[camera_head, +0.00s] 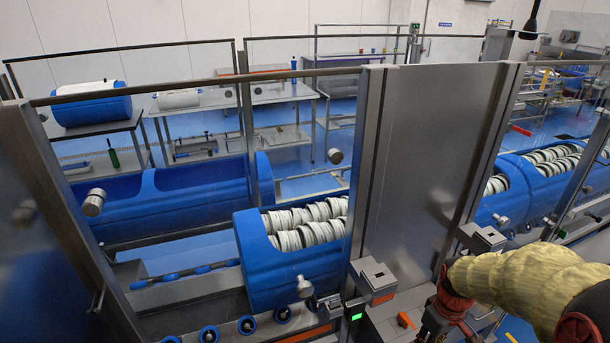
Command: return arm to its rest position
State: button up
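My arm (530,283), in a pale yellow cover, enters from the lower right corner and reaches left. Dark and red joints show at both ends of the cover. The joint at its left end (446,307) bends down towards the bottom edge of the picture, close to the metal machine housing. No gripper fingers can be made out; the arm's end runs out of the picture below.
A steel-framed guard with a wide metal panel (425,150) stands ahead. Behind it, a blue tub (262,270) holds rows of white discs, and an empty-looking blue tub (130,215) stands left. A small box (379,278) sits near my arm. Blue floor lies beyond.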

jog(key=s+a+r+m+t+b, duration=0.4)
jog(key=s+a+r+b, duration=0.3)
jog(key=s+a+r, duration=0.4)
jog(key=shift+s+a+r+m+t+b, duration=0.45)
jog(key=shift+r+t, duration=0.35)
jog(key=shift+r, duration=0.85)
